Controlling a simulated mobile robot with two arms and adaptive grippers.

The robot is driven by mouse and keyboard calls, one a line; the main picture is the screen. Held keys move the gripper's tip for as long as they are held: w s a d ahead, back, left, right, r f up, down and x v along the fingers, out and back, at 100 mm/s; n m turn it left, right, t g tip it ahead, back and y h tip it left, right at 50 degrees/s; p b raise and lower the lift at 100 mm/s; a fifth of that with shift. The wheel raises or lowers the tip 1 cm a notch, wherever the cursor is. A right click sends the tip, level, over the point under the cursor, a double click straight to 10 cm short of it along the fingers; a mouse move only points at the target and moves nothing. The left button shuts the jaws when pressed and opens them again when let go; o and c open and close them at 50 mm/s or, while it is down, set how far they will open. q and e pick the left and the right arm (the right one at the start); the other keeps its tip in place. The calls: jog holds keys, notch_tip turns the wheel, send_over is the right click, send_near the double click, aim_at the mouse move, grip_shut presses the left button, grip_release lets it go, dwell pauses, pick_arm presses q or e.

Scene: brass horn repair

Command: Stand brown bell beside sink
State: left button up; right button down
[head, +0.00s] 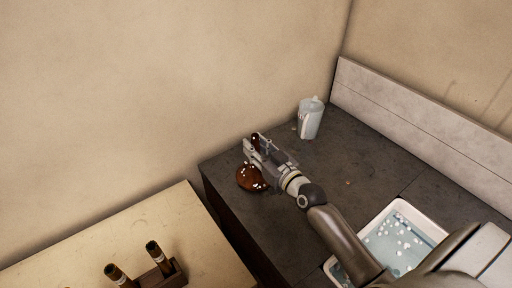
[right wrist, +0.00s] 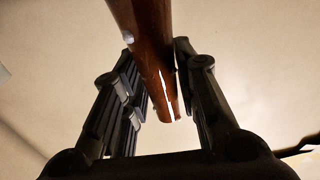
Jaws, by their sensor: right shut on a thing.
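The brown bell (head: 250,180) is at the dark counter's far left corner, its round flared end down and its narrow stem up. My right gripper (head: 256,149) is shut on the stem. In the right wrist view the brown stem (right wrist: 150,40) runs between the two fingers (right wrist: 158,62). I cannot tell whether the bell's rim touches the counter or hangs just above it. The sink (head: 424,215) is a white-rimmed basin with water and white bits, to the right of the bell and partly behind my right arm. My left gripper is not in view.
A pale jug (head: 310,118) stands on the dark counter (head: 365,160) near the wall. A light table (head: 120,240) at the lower left holds a wooden rack (head: 160,277) with dark cylinders. A gap separates table and counter. The counter between jug and sink is mostly clear.

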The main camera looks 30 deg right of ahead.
jog(key=shift+d+f, duration=0.1)
jog(key=shift+f, duration=0.2)
jog(key=shift+f, duration=0.1)
jog(key=c, duration=1.1)
grip_release()
